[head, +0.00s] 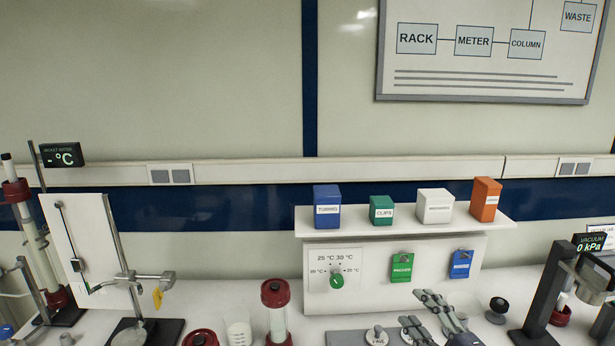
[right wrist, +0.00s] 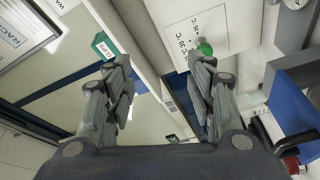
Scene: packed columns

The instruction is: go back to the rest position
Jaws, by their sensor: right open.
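My right gripper (head: 416,309) is at the bottom of the head view, right of centre, over the bench and in front of the shelf unit. Its grey jointed fingers are spread. The right wrist view shows the same gripper (right wrist: 160,70) open, with nothing between the fingers. That view looks past the fingers toward the panel with the green dial and the green clips box. My left gripper is in neither view.
A glass column with red caps (head: 277,312) and a beaker (head: 237,328) stand left of the gripper. The shelf (head: 400,227) holds several coloured boxes. A black stand (head: 546,290) is at right, a white-plate clamp stand (head: 90,245) at left.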

